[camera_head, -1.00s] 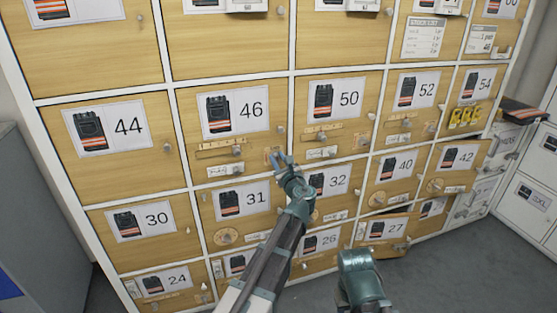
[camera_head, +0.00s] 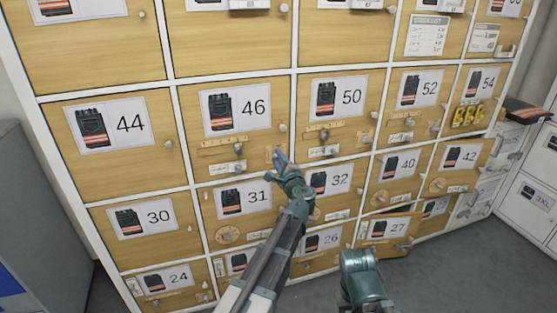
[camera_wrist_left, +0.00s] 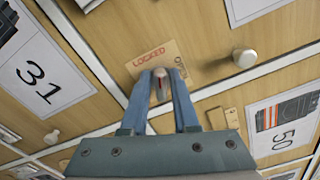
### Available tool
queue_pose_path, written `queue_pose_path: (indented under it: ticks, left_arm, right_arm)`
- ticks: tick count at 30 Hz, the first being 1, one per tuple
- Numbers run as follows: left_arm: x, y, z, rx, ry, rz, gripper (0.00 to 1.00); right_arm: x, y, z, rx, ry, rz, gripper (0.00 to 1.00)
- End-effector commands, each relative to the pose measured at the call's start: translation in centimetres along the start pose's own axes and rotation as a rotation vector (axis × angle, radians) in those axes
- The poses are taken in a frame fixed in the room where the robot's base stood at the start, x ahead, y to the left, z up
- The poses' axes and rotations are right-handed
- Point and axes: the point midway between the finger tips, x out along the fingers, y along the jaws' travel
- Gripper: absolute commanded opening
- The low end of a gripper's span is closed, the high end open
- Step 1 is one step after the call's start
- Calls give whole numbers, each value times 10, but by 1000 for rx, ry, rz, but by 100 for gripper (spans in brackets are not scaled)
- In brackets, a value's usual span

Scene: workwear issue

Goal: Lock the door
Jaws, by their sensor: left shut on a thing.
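The door marked 46 (camera_head: 238,91) looks flush with the locker front in the head view. A small plate (camera_head: 274,152) sits at its lower right corner. In the left wrist view the plate (camera_wrist_left: 140,66) reads LOCKED on the left and what looks like OPEN on the right. My left gripper (camera_head: 281,160) is at this plate. In the left wrist view the gripper (camera_wrist_left: 161,80) is shut on a small turn knob (camera_wrist_left: 160,88) with a red mark. The fingers partly hide the knob, so I cannot tell which word it points to.
A round pull knob (camera_wrist_left: 244,58) stands beside the plate. The door marked 27 (camera_head: 390,228) hangs ajar at the lower right. A dark folded garment (camera_head: 526,110) lies on a cabinet at the right. Part of my right arm (camera_head: 361,279) shows at the bottom.

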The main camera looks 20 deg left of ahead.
Motion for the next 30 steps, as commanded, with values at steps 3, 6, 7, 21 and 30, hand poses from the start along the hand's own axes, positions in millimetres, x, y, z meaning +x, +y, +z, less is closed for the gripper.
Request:
queue_pose_path:
  ticks: [3,6,7,21,30]
  left_arm:
    - [0,2,0,-97,-1,1,0]
    - [0,3,0,-171,-1,1,0]
    - [0,3,0,-191,-1,1,0]
    - [0,4,0,-376,-1,1,0]
    - [0,4,0,-394,-1,1,0]
  right_arm:
    - [2,0,0,0,0,0,50]
    - [2,0,0,0,0,0,50]
    - [2,0,0,0,0,0,50]
    - [4,0,0,0,0,1,50]
    - [4,0,0,0,0,1,50]
